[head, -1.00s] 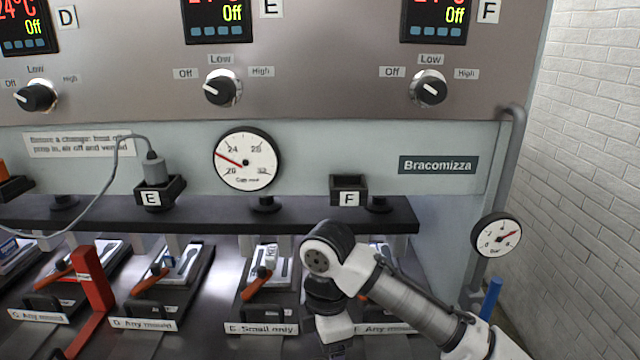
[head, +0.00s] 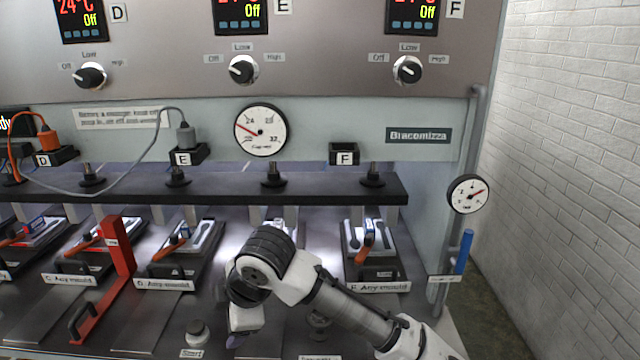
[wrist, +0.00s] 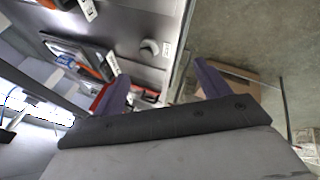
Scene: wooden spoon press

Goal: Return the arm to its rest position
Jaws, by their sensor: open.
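My arm reaches in from the lower right of the head view, bent at a dark joint, in front of the press. My gripper (head: 236,338) points down at the lower middle, and only a purple fingertip shows there. In the wrist view my gripper (wrist: 162,86) has its two purple fingers spread apart with nothing between them. The arm hides most of station E's mould place. The F mould (head: 368,240) with its orange handle lies clear to the right of the arm.
A red lever frame (head: 118,255) stands left of the arm. A round knob (head: 197,331) sits on the front panel near the gripper. A blue-handled valve (head: 463,252) and pipe stand at the right. Floor (wrist: 238,45) and a brown box (wrist: 240,85) show in the wrist view.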

